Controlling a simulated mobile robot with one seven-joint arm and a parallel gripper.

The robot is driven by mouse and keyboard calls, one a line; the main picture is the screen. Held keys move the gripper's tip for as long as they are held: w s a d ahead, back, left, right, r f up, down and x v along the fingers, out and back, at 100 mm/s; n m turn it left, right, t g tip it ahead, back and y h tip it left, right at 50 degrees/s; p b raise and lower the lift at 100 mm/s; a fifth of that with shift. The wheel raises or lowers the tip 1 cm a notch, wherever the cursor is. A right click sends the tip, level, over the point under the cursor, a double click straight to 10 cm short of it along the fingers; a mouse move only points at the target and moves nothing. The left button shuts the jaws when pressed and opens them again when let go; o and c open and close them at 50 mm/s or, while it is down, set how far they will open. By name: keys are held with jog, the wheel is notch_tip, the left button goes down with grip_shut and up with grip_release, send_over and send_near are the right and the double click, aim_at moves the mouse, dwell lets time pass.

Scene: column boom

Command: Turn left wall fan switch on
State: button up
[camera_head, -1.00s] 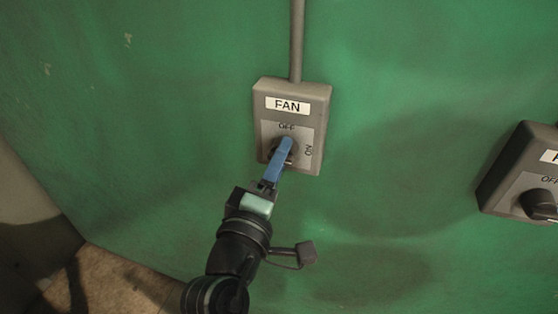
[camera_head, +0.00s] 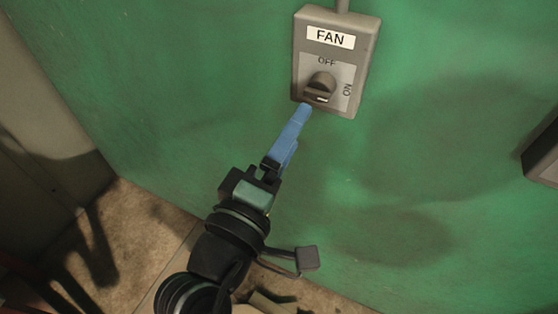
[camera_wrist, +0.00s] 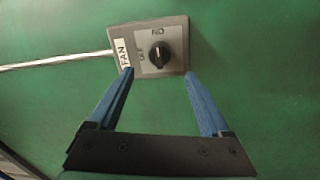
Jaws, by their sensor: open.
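The left fan switch is a grey box (camera_head: 354,62) labelled FAN on the green wall. Its dark round knob (camera_head: 320,86) has OFF above it and ON to its right. The knob's raised grip appears to lie crosswise, in line with the ON mark. In the wrist view the knob (camera_wrist: 159,55) has its grip upright, towards the ON mark at the top. My gripper (camera_head: 304,110) is just below and left of the box in the head view, off the knob. In the wrist view its blue fingers (camera_wrist: 158,73) are wide apart and empty, with the knob framed beyond them.
A second grey switch box (camera_head: 545,155) is cut off at the right edge. A conduit (camera_wrist: 55,61) runs from the left box along the wall. The wall around the switch is clear. Tan floor (camera_head: 140,235) shows at the lower left.

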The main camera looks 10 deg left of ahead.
jog(key=shift+b+v, duration=0.35)
jog(key=shift+v, duration=1.7)
